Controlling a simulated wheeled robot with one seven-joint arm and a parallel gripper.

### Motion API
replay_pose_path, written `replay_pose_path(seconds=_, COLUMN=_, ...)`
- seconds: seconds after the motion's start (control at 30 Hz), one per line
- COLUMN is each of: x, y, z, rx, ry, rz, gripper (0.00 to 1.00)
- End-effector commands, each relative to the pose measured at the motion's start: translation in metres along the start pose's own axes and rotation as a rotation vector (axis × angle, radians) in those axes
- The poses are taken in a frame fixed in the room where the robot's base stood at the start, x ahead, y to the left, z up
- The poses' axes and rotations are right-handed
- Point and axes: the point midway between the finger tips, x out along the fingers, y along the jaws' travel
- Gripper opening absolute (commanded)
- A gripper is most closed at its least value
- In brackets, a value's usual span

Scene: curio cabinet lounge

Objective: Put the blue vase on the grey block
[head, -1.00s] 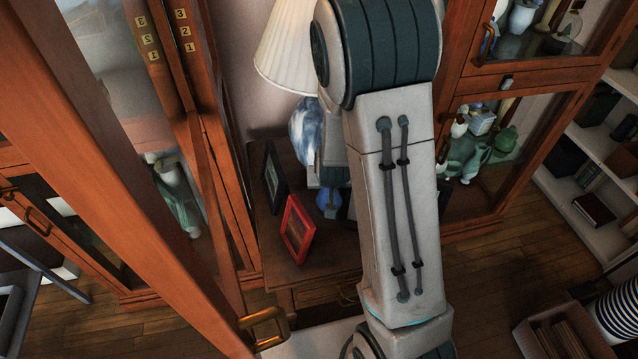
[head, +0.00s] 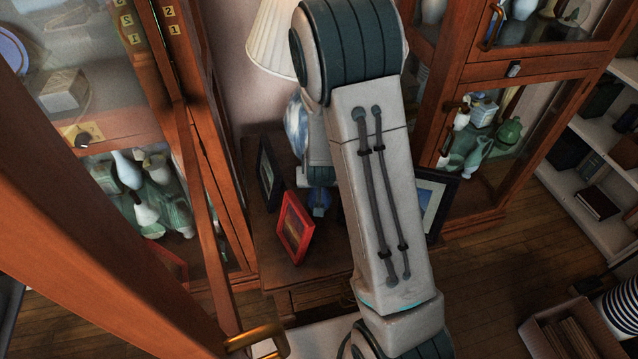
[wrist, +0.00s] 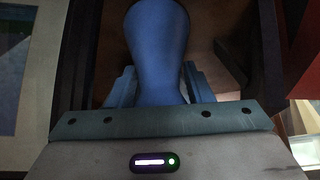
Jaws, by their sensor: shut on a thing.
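The blue vase (wrist: 158,45) stands large in the middle of the wrist view, between the fingers of my gripper (wrist: 158,88), which is shut on it. In the head view a small part of the blue vase (head: 320,198) shows beside my arm, above the side table; the arm hides most of the gripper there. A pale grey block-like thing (head: 62,90) sits on a shelf in the left cabinet, seen at the upper left. I cannot tell for sure that it is the grey block.
The side table (head: 300,276) carries a red frame (head: 295,228), a dark frame (head: 269,175) and a lamp (head: 271,40), close to the vase. The left cabinet (head: 208,190) holds several vases. A right cabinet (head: 470,220) and a crate (head: 565,335) stand at the right.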

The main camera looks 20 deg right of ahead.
Motion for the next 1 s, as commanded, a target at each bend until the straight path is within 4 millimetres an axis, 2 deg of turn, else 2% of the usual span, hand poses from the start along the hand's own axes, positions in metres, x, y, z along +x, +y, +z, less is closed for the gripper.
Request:
replay_pose_path(seconds=0.17, x=0.004, y=0.000, z=0.002, rx=0.000, ry=0.001, rz=0.000, gripper=0.14)
replay_pose_path(seconds=0.2, x=0.003, y=0.000, z=0.002, rx=0.000, ry=0.000, rz=0.000, gripper=0.55)
replay_pose_path(seconds=0.27, x=0.002, y=0.000, z=0.001, rx=0.000, ry=0.000, rz=0.000, gripper=0.68)
replay_pose_path(seconds=0.67, x=-0.003, y=0.000, z=-0.002, rx=0.000, ry=0.000, rz=0.000, gripper=0.68)
replay_pose_path(seconds=0.87, x=-0.035, y=-0.001, z=-0.002, rx=-0.001, ry=0.003, rz=-0.002, gripper=0.68)
replay_pose_path(seconds=1.0, x=-0.067, y=-0.001, z=-0.003, rx=-0.001, ry=0.003, rz=-0.003, gripper=0.68)
